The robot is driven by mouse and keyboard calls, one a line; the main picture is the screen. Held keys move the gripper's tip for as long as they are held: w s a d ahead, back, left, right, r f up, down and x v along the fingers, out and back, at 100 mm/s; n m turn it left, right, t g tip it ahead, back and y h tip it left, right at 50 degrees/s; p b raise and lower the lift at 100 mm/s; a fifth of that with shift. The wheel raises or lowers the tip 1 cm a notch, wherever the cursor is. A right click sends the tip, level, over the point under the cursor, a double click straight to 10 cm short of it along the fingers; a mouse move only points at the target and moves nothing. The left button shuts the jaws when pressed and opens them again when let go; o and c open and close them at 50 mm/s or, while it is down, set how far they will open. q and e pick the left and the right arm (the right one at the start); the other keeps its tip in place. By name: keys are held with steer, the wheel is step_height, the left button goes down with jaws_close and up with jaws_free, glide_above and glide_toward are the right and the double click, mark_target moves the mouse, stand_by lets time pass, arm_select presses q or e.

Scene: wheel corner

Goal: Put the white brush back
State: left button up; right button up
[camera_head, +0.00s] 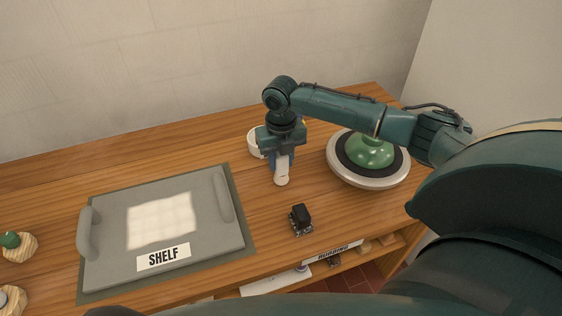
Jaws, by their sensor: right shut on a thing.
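The white brush (282,171) is in my right gripper (281,155), which points down and is shut on it. The brush's rounded white end shows below the jaws. It appears over the wooden table (320,197). I cannot tell whether its lower end touches the wood. A white round holder or pot (254,145) stands just behind and left of the gripper, partly hidden by it. My left gripper is not in view.
The wheel (368,180) with a green pot (370,152) stands at the right under my right arm. A grey tray labelled SHELF (210,240) lies at left. A small black object (301,218) sits near the front edge. Wooden pieces (20,248) are at far left.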

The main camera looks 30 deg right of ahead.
steer(key=shift+f, duration=0.75)
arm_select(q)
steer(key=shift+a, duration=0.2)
arm_select(e)
steer(key=o, duration=1)
steer(key=shift+c, duration=0.2)
steer(key=shift+f+b, duration=0.2)
steer(key=shift+b, duration=0.4)
step_height(320, 180, up, 12)
steer(key=shift+r, duration=0.1)
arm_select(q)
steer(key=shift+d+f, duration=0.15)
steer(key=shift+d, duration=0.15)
arm_select(e)
steer(key=shift+r, duration=0.7)
